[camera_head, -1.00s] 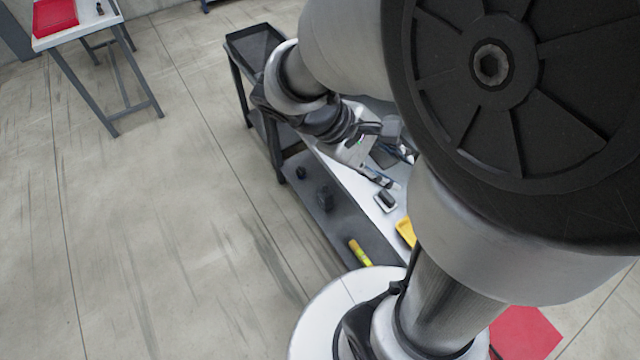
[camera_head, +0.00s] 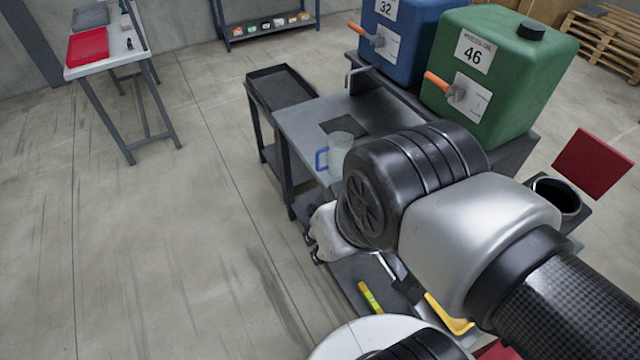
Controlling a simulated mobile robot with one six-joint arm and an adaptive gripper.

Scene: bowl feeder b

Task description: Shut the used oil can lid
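The used oil can (camera_head: 541,186) appears to be the dark container with a round black opening at the right, partly hidden behind my arm. A flat dark red lid (camera_head: 593,163) stands raised and tilted at the can's far right, clear of the opening. My gripper (camera_head: 316,247) is at the left end of my arm, over the near left edge of the bench and well away from the lid. It is small and partly hidden by my own wrist, so I cannot tell how its fingers are set.
A clear jug (camera_head: 340,148) with a blue handle stands on the grey bench (camera_head: 300,124). A green tank (camera_head: 510,85) marked 46 and a blue tank (camera_head: 408,30) marked 32 stand behind it. A yellow tube (camera_head: 370,296) lies on the lower shelf. The floor at left is clear.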

